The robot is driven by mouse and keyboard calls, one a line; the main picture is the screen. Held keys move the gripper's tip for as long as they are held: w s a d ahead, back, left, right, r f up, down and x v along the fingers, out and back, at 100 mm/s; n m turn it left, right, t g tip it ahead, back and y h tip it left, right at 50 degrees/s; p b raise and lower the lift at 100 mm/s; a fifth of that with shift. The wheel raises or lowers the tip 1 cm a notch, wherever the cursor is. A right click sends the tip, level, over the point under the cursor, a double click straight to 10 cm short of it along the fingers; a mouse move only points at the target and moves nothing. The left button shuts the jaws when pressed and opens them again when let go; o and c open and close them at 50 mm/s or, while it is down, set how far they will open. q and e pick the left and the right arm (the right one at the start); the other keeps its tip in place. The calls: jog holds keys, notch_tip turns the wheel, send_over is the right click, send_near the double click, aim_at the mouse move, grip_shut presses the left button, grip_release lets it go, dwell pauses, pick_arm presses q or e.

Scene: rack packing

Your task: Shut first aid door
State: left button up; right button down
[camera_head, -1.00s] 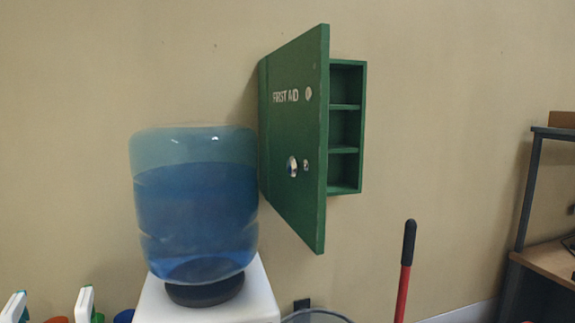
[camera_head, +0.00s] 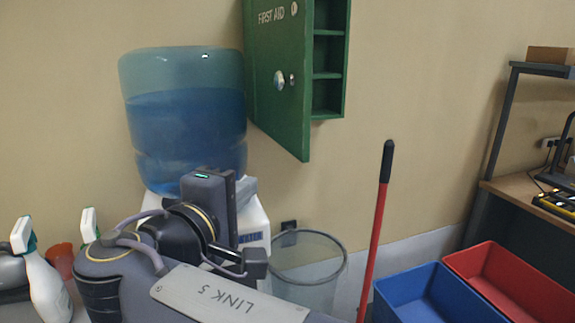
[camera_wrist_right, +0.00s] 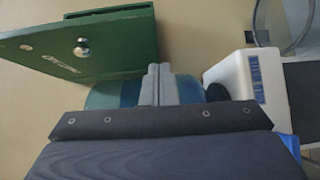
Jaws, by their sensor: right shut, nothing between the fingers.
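The green first aid cabinet (camera_head: 329,68) hangs on the wall, its top cut off by the frame. Its door (camera_head: 282,82) stands open, swung out toward me, with empty shelves showing at the right. The door has a round silver knob (camera_head: 279,80). In the right wrist view the door (camera_wrist_right: 95,55) and knob (camera_wrist_right: 82,47) are at the upper left. My right gripper (camera_wrist_right: 158,80) is shut and empty, apart from the door. In the head view my right arm and wrist (camera_head: 205,215) are below the door, in front of the water dispenser; the fingertips are hard to make out. My left gripper is not in view.
A blue water bottle (camera_head: 185,115) on a white dispenser (camera_head: 254,222) stands left of the door. Spray bottles (camera_head: 45,280) stand at lower left. The wall right of the cabinet is clear.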

jog(key=a, duration=0.1)
jog(key=p, duration=0.2)
send_near(294, 152)
jog(key=w+a, duration=0.1)
jog(key=w, duration=0.3)
jog(key=shift+w+d+f+t, duration=0.15)
jog(key=shift+w+d, duration=0.15)
jog(key=shift+d, duration=0.5)
jog(key=shift+w+d+f+t, duration=0.15)
jog(key=shift+w+d, duration=0.15)
jog(key=shift+d, duration=0.5)
jog(key=shift+r, duration=0.1)
